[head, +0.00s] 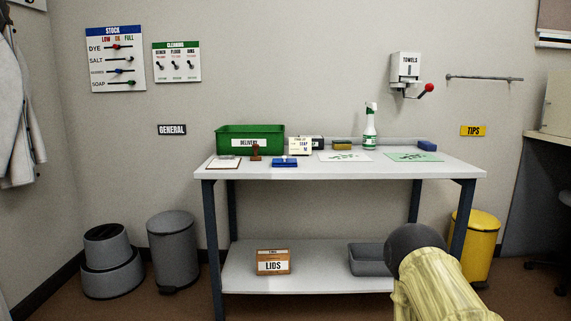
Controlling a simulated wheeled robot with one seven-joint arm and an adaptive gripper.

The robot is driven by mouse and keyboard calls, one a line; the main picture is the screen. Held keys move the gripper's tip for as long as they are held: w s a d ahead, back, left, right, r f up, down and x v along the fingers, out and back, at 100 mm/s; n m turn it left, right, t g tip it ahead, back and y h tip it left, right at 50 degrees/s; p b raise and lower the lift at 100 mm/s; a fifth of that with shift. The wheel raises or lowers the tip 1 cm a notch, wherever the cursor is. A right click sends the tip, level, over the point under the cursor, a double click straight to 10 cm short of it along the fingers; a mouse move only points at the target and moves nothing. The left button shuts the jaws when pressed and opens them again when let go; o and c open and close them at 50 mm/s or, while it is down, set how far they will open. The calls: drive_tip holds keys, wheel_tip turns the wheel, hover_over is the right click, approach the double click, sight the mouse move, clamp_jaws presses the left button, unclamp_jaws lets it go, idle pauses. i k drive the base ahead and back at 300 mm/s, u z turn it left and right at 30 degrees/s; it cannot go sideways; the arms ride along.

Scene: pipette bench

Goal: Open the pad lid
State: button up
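A small blue pad (285,162) lies near the front edge of the white bench (350,172), left of its middle. It looks shut, but it is too small to be certain. A brown-handled stamp (256,153) stands just to its left. My gripper's fingers do not show in the head view.
On the bench are a green delivery bin (226,141), a clipboard (223,163), a white card (300,146), a spray bottle (370,130) and papers (413,156). Below are a LIDS box (273,262) and a grey tray (368,260). Bins (173,250) stand beside the bench. The bench front looks clear.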

sight(285, 158)
drive_tip(key=z, duration=0.2)
drive_tip(key=i, duration=1.05)
drive_tip(key=u, duration=0.75)
